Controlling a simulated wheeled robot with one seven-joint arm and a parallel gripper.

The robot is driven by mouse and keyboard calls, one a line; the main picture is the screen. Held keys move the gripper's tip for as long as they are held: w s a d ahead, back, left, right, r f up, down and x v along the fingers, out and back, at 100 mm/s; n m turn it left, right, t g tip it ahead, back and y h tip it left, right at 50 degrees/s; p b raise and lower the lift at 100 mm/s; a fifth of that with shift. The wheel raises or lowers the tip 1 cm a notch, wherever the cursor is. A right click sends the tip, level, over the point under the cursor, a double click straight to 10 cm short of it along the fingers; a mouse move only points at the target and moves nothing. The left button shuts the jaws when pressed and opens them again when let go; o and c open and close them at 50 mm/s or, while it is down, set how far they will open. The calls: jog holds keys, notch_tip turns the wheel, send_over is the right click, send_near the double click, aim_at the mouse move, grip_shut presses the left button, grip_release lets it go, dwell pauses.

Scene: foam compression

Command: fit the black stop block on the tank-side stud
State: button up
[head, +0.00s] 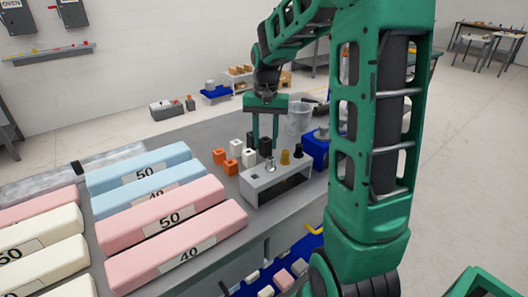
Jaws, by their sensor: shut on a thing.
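My gripper (265,140) points down at the back of the grey bench, its fingers closed on a black stop block (265,146). A second black block (251,140) stands just left of it. A grey stand (277,183) is in front of the held block. A silver stud (270,164) shows on its top at the left, with a brass-coloured piece (285,158) and a dark piece (298,151) to the right. I cannot tell which stud is the tank-side one. The held block's underside is hard to make out, so I cannot tell whether it touches the bench.
White blocks (248,158) and orange blocks (231,167) stand left of the gripper. Long foam bars in blue (140,168), pink (160,215) and cream fill the left. A clear container (299,119) and a blue box (316,152) are behind and right of the stand.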

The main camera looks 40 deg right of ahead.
jog(key=shift+r, duration=1.8)
